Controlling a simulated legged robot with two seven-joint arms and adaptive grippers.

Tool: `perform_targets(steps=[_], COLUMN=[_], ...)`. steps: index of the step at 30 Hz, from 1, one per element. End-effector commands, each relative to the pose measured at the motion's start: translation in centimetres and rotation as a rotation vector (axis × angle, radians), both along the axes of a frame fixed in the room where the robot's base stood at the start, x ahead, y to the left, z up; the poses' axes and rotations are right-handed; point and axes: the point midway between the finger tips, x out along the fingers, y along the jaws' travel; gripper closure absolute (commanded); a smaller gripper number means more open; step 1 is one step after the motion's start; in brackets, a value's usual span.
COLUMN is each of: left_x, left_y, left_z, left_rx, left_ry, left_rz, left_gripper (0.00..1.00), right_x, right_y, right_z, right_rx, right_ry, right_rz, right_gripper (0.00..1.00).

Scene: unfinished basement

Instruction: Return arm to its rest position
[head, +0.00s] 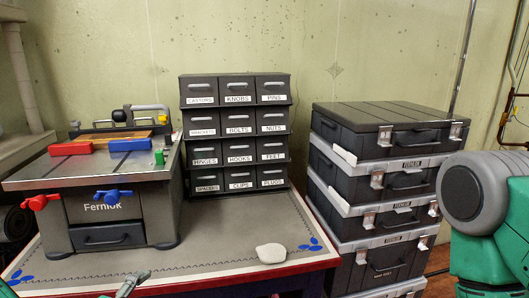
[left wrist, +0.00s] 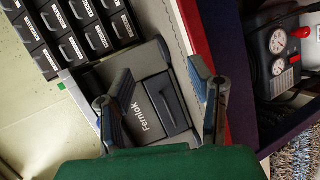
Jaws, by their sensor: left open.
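My left gripper (left wrist: 163,78) is open in the left wrist view, with its two dark fingers apart and nothing seen between them. Behind the fingers is the front of the grey Fernlok machine (left wrist: 146,100) with its drawer; the distance to it is hard to tell. In the head view only a small part of the left gripper (head: 133,283) shows at the bottom edge, in front of the table. My right gripper is out of view; a green and grey part of my right arm shows at the right edge.
The Fernlok machine (head: 106,215) stands on the table (head: 215,250) at the left, with red and blue blocks on top. A labelled drawer cabinet (head: 236,133) stands behind. A white lump (head: 271,253) lies near the front edge. Stacked black cases (head: 385,140) stand right of the table.

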Motion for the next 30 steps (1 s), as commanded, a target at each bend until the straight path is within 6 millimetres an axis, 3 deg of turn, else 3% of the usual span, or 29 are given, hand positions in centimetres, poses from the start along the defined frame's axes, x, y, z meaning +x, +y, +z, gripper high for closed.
perform_targets(steps=[1,5,9,12,15,18,30], left_x=[-1.9,-7.9,-15.4,-19.6,-22.3,-23.7,-24.2], left_y=[-1.9,-4.0,-2.9,-1.0,0.9,2.1,2.5], left_z=[-3.3,-11.0,-17.4,-19.8,-20.9,-21.3,-21.4], left_rx=[0.109,0.382,0.664,0.817,0.919,0.975,0.993], left_ry=[0.097,0.331,0.566,0.693,0.782,0.833,0.852], left_rz=[-0.121,-0.434,-0.780,-0.982,-1.127,-1.211,-1.240], left_gripper=[0.52,0.52,0.52,0.52,0.52,0.52,0.52], right_x=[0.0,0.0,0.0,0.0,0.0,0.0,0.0], right_y=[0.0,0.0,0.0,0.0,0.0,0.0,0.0], right_z=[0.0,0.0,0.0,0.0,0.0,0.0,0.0], right_rx=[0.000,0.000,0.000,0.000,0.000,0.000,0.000], right_ry=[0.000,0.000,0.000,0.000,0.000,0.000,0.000], right_rz=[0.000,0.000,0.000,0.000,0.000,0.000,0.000], right_gripper=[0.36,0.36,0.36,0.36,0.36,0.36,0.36])
